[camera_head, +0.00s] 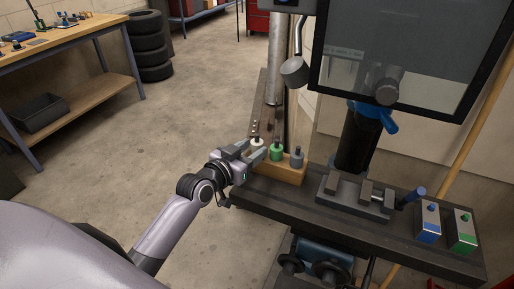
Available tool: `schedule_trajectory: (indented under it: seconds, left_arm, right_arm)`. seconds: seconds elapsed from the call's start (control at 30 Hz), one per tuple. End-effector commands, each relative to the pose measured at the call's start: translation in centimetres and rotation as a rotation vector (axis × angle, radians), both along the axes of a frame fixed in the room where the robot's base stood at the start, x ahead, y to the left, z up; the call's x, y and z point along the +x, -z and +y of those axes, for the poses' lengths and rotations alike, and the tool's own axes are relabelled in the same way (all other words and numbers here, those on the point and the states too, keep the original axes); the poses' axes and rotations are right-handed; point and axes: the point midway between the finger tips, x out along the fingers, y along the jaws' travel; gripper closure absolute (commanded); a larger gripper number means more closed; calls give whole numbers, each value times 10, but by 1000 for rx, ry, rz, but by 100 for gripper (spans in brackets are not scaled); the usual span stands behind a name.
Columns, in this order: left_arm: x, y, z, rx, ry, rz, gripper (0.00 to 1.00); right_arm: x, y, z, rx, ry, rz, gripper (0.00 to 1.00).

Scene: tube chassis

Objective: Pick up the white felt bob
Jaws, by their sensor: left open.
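The white felt bob (257,142) is a small white piece with a dark shank, at the left end of a wooden holder (284,174) on the dark bench. A green bob (276,152) and a grey bob (297,157) stand to its right in the same holder. My left gripper (254,151) is open at the holder's left end, with its fingers close around or beside the white bob. Whether the fingers touch it I cannot tell. The lower part of the white bob is hidden. My right gripper is not in view.
The dark bench (400,240) also carries a vise (357,194) below a large dark-framed panel (410,50), and two small boxes, blue (428,222) and green (462,231). A wooden workbench (70,35) and stacked tires (150,45) stand farther back. The floor between is clear.

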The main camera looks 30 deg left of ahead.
Motion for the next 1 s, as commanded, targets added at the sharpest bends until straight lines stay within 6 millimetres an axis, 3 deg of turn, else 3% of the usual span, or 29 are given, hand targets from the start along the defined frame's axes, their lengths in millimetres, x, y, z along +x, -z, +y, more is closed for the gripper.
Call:
schedule_trajectory:
  seconds: [0.13,0.4,0.43,0.57,0.83,1.0]
  left_arm:
    - [11,2,-2,-1,0,1,52]
    - [13,3,-2,0,0,1,52]
    - [13,3,-2,0,0,1,58]
    - [13,3,-2,0,0,1,100]
    - [13,0,-2,1,0,-2,100]
    - [13,-22,-2,0,0,-7,100]
  right_arm:
    - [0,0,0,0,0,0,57]
    - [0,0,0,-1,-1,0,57]
    - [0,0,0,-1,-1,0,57]
    - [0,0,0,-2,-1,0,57]
    - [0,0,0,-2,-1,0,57]
    - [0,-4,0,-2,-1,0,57]
